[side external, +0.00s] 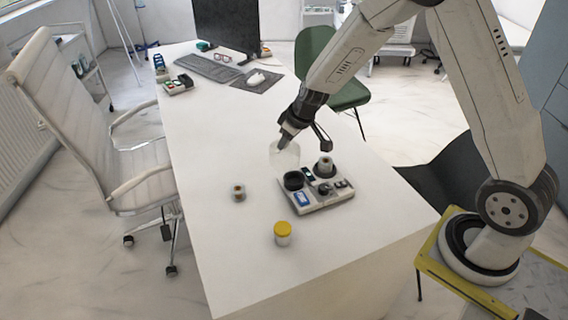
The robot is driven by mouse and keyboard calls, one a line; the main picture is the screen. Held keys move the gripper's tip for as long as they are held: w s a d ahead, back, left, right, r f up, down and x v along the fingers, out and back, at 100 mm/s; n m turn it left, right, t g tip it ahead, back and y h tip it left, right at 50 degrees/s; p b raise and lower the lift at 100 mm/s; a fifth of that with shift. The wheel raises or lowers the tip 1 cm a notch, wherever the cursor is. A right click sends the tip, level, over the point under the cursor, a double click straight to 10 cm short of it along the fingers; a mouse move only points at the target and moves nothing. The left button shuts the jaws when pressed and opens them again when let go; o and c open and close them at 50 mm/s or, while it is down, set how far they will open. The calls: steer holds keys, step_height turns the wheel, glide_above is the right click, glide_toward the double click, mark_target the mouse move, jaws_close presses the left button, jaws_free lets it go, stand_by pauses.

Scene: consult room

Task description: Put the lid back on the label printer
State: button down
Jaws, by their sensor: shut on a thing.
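The label printer (316,205) is a light grey unit on the white table, with a dark round well at its left, a roll on a round holder at its right, and a small blue screen at the front. A clear, see-through lid (285,158) is in my gripper (284,143), just above and behind the printer's left side. My gripper is shut on the lid's upper part. The lid looks tilted and apart from the printer, but its lower edge is hard to make out.
A yellow-capped jar (282,233) and a small roll (238,193) stand on the table (225,255) left of the printer. A keyboard (209,68), mouse (256,78) and monitor (226,25) are at the far end. The table's middle is clear.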

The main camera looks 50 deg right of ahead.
steer(key=shift+d, duration=0.15)
stand_by(0.6)
steer(key=shift+d+f+n+y, duration=0.15)
steer(key=shift+d+n+y, duration=0.05)
steer(key=shift+d+n, duration=0.4)
steer(key=shift+d+f+n+y, duration=0.15)
steer(key=shift+d+n+y, duration=0.05)
steer(key=shift+d+n, duration=0.4)
steer(key=s+d+n+g+y, duration=0.3)
steer(key=s+d+n, duration=0.1)
steer(key=d+n, duration=0.7)
steer(key=shift+d+f+g, duration=0.35)
steer(key=shift+f+g, duration=0.05)
steer(key=shift+f, duration=0.05)
steer(key=shift+f, duration=0.15)
steer(key=shift+f, duration=3.05)
steer(key=shift+f, duration=0.15)
jaws_free()
